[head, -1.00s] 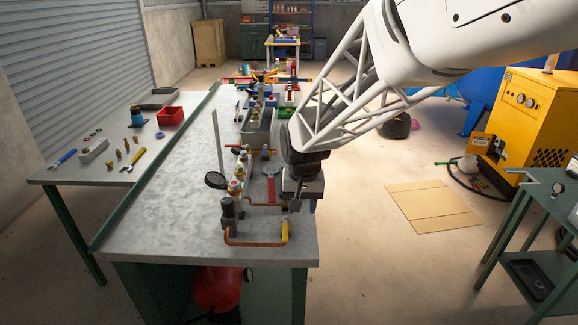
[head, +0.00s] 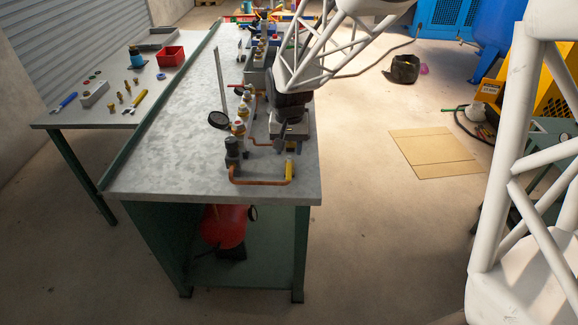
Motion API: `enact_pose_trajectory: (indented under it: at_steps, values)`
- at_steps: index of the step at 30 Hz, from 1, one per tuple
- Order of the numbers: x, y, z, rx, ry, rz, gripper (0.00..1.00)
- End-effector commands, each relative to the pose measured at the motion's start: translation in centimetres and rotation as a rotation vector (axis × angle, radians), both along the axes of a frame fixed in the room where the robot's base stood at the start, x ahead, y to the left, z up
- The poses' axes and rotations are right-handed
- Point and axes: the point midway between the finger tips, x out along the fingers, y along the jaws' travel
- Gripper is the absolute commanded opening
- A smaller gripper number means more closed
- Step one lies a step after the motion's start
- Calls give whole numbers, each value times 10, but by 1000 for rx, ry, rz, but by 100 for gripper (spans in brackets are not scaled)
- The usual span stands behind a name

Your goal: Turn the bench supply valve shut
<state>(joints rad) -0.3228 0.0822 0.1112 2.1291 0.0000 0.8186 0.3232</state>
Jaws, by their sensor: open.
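A yellow lever (head: 289,169), which looks like the bench supply valve handle, stands at the right end of a copper pipe (head: 258,182) near the bench's front right corner. It looks roughly upright in the head view. My gripper (head: 281,143) hangs just behind and above the lever, over the bench's right edge. Its jaws are open, with nothing visible between them. A gap shows between the gripper and the lever, though depth is hard to judge. My wrist hides part of the pipework behind.
A row of brass and white fittings (head: 239,127) and a black round mirror or gauge (head: 218,120) stand left of my gripper. The bench top (head: 170,150) is clear further left. A red tank (head: 224,226) sits on the shelf below. Cardboard (head: 433,152) lies on the floor.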

Motion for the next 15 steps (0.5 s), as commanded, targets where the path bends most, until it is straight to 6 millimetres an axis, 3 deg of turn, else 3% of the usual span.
enact_pose_trajectory:
  at_steps: [15]
  values:
    - [-1,0,-53,0,3,0,44]
